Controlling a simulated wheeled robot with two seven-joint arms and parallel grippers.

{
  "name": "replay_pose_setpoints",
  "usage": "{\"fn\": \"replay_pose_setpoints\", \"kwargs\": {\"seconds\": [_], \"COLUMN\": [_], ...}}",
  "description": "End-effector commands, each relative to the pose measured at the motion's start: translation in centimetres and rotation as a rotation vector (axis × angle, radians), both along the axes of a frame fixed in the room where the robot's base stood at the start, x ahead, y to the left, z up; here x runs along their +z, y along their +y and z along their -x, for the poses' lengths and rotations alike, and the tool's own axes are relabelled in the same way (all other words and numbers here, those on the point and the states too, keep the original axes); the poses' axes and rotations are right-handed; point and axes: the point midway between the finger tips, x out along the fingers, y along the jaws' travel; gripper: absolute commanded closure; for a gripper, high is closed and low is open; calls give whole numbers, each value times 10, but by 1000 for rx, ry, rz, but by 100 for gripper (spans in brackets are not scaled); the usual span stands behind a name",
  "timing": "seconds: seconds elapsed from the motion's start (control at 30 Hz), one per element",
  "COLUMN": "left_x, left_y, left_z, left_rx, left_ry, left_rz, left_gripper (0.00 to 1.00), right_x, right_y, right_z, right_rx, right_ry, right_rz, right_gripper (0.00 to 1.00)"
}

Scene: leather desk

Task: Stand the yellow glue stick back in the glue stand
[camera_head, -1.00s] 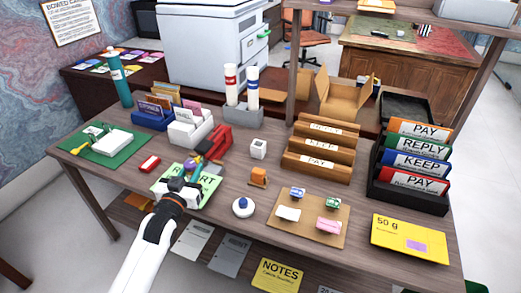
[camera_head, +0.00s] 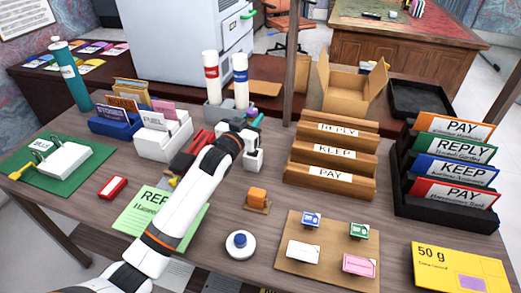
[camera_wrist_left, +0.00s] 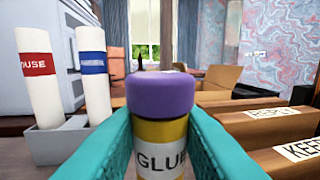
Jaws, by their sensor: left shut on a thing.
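The yellow glue stick (camera_wrist_left: 161,135) has a purple cap and a "GLUE" label. It stands upright between the teal fingers of my left gripper (camera_wrist_left: 160,150), which is shut on it. In the head view its purple cap (camera_head: 252,113) shows small at the far end of my left gripper (camera_head: 252,122), beside the grey holder (camera_head: 222,112). I cannot tell whether the grey holder or the white block is the glue stand. The stick's lower end is hidden. My right gripper is not in view.
Two white tubes, one red-banded (camera_head: 211,80) and one blue-banded (camera_head: 241,82), rise from the grey holder. A wooden sorter (camera_head: 331,152) stands right of the gripper. A red stapler-like object (camera_head: 195,152) lies left of the arm. An orange object (camera_head: 258,197) sits in front.

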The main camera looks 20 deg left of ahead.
Motion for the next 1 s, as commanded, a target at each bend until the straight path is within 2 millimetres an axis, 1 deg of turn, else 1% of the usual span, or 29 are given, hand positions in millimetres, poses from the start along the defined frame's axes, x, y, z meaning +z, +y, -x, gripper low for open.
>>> {"fn": "replay_pose_setpoints", "kwargs": {"seconds": [0.03, 0.1, 0.2, 0.33, 0.5, 0.6, 0.83, 0.97, 1.0], "left_x": [-13, -25, -38, -49, -74, -81, -80, -84, -85], "left_y": [0, 0, 0, 0, 0, -1, 0, -1, -1], "left_z": [0, 0, 0, 0, 1, 1, 1, 1, 1], "left_rx": [1, 1, 0, 0, 0, 0, -1, -1, -1], "left_ry": [5, 4, 1, 0, 2, 0, -1, -1, -1], "left_rz": [0, 1, 2, 1, 2, 1, 0, 0, 0], "left_gripper": [97, 97, 97, 97, 97, 97, 97, 97, 72], "right_x": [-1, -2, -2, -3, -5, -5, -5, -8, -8], "right_y": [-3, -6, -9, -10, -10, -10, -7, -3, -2], "right_z": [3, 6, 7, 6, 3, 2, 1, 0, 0], "right_rx": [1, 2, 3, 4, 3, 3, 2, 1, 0], "right_ry": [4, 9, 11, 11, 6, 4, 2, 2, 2], "right_rz": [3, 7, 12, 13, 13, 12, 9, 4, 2], "right_gripper": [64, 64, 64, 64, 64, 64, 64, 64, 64]}}
